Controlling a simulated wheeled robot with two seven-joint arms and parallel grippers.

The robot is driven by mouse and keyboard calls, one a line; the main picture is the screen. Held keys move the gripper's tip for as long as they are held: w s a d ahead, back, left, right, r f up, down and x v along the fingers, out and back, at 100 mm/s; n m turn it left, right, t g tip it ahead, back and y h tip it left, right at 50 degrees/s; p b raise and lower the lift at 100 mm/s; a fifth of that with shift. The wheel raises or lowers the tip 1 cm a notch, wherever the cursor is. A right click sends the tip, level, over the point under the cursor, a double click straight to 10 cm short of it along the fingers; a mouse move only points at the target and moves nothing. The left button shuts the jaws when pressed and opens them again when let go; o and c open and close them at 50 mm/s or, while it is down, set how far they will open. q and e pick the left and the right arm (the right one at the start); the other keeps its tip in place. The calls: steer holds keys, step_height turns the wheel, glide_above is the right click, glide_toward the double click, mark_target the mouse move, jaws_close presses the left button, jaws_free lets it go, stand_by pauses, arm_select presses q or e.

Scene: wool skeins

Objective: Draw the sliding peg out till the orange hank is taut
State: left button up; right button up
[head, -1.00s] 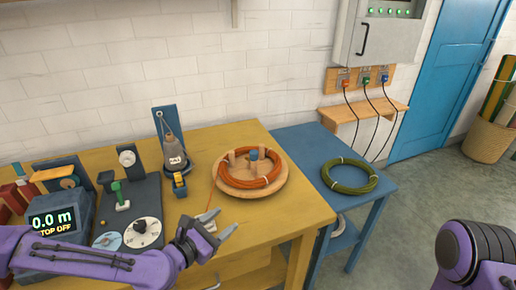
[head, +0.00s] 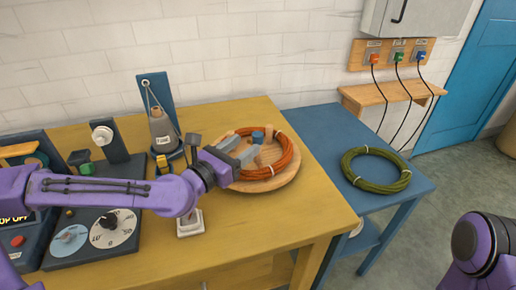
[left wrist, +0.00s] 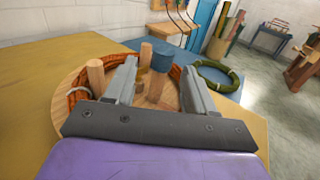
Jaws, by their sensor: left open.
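The round wooden board (head: 262,187) lies on the yellow table with the orange hank (head: 288,158) looped around its pegs. The blue-topped peg (head: 257,137), which looks like the sliding peg, also shows in the left wrist view (left wrist: 161,60). There it stands between the two fingers of my open left gripper (left wrist: 160,72), with plain wooden pegs (left wrist: 96,76) nearby. In the head view my left gripper (head: 241,151) reaches over the board's left part and hides some of the hank. I cannot tell whether the fingers touch the peg. My right gripper is out of view.
A green hank (head: 375,170) lies on the blue side table (head: 318,122) to the right. A grey cone (head: 163,130) on a stand is behind my left arm. A dial panel (head: 108,228) sits at the left. The yellow table's front right is clear.

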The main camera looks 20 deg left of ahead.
mark_target(254, 139)
arm_select(q)
steer(key=x, duration=0.6)
steer(key=shift+d+r, duration=0.2)
steer(key=shift+s, duration=0.1)
steer(key=shift+c, duration=0.4)
